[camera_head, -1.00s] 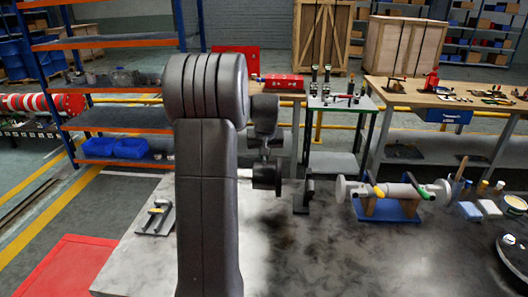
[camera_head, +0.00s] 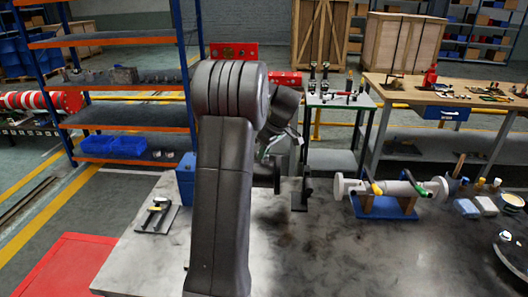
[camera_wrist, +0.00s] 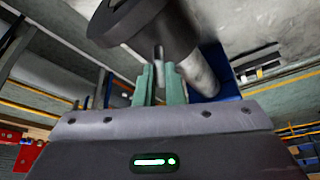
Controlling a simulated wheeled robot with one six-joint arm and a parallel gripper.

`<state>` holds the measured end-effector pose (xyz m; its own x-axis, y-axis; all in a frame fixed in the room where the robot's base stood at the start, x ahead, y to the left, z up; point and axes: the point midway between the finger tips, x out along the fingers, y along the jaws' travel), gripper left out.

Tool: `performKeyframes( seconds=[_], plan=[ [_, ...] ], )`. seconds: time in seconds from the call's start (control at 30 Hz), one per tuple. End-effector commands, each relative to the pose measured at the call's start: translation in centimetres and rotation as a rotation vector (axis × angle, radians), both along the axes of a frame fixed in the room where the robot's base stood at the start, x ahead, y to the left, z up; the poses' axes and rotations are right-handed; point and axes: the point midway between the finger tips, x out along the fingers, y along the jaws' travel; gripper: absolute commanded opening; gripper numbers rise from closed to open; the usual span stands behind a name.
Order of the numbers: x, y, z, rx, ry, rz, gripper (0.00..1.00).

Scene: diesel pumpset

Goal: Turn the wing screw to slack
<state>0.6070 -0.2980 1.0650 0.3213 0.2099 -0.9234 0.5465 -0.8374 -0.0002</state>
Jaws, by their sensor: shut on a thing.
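In the wrist view my gripper (camera_wrist: 160,72) points up the picture with its two green fingers close together. A small grey upright piece, which I take for the wing screw (camera_wrist: 158,53), shows between the fingertips, and my gripper is shut on it. It sits below a dark round part (camera_wrist: 145,22), with a pale cylinder (camera_wrist: 198,72) beside it on the right. In the head view my arm hides the wing screw and most of my gripper. A dark part (camera_head: 268,174) shows just right of my arm.
A blue block (camera_head: 185,180) stands left of my arm on the stained grey bench (camera_head: 140,245). A small plate with tools (camera_head: 155,214) lies at left. A grey shaft on a blue stand (camera_head: 385,207) is at right, beside brushes and pads. The front middle of the bench is bare.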

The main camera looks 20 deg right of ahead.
Motion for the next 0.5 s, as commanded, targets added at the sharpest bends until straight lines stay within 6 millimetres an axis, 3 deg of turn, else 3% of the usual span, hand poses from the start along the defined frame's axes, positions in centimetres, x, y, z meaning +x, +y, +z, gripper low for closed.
performKeyframes(
  seconds=[0.5],
  plan=[
    [0.06, -0.09, 0.04, -0.002, 0.0, 0.139, 0.0]
  ],
)
